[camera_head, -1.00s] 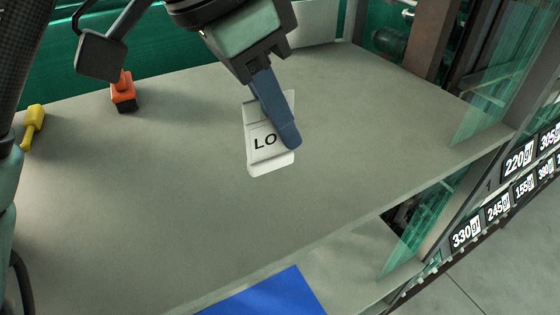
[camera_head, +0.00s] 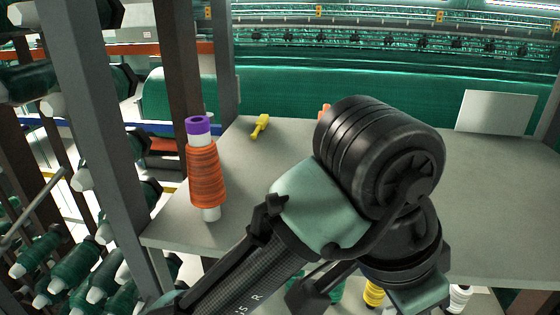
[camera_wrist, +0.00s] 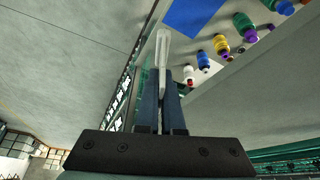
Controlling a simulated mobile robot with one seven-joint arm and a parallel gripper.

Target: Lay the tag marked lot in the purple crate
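In the wrist view my gripper (camera_wrist: 161,88) is shut on a thin white tag (camera_wrist: 163,52). The tag is seen edge-on and stands out past the fingertips, so its lettering does not show in this view. In the head view my arm fills the middle and lower right, and neither the gripper's fingers nor the tag shows. No purple crate is visible in either current view.
The grey table (camera_head: 265,165) holds a yellow tool (camera_head: 260,126) and, at its left edge, an orange spool (camera_head: 204,172) with a purple top. A white panel (camera_head: 496,112) stands at the back right. The wrist view shows a blue sheet (camera_wrist: 191,20) and several spools.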

